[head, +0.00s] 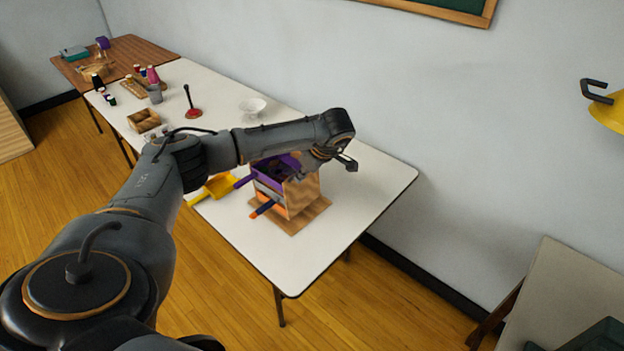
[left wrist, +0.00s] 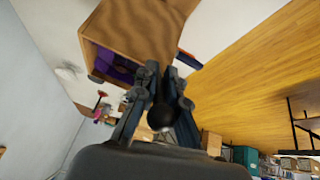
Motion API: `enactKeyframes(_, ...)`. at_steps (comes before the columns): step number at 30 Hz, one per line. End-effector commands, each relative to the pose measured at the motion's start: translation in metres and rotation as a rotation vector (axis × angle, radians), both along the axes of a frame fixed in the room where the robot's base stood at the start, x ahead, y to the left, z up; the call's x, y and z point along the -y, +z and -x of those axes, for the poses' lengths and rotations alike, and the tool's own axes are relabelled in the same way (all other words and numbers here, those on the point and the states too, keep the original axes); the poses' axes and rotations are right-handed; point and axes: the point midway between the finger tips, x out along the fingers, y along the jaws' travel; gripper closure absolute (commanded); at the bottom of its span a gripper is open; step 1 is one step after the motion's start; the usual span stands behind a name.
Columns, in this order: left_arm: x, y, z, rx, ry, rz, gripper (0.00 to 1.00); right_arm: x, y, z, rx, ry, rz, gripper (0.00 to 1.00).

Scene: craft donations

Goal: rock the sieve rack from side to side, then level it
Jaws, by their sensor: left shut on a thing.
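The sieve rack (head: 299,198) is a small wooden box on a brown board (head: 287,229) near the front end of the long white table. A purple sieve (head: 265,170) sits at its top, and purple, blue and orange handles stick out at its left. My left gripper (head: 322,164) is at the rack's upper back right, shut on the rack, though the arm partly hides the contact. In the left wrist view the rack (left wrist: 155,22) fills the top, in front of my left fingertips (left wrist: 164,72). My right gripper is not in view.
A yellow scoop-like piece (head: 219,186) lies left of the rack. Behind it on the white table (head: 360,195) are a white bowl (head: 252,106), a red-based stand (head: 193,112), a wooden box (head: 143,120) and several spools. The table's right end is clear.

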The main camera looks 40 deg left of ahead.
Motion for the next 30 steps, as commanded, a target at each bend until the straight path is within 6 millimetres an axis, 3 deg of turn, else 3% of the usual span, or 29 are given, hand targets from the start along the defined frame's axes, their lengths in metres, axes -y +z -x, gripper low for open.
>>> enactKeyframes(9, 0.003, -0.009, -0.001, 0.008, -0.006, -0.064, 1.0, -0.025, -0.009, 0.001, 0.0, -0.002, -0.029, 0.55)
enactKeyframes(26, 0.004, -0.011, -0.001, 0.009, -0.006, -0.078, 1.0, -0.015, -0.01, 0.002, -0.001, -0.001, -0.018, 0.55)
enactKeyframes(27, 0.004, -0.011, -0.001, 0.009, -0.006, -0.078, 0.85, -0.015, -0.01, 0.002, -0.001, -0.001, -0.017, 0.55)
enactKeyframes(30, 0.004, -0.011, 0.0, 0.008, -0.006, -0.079, 0.66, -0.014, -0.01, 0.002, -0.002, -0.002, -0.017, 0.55)
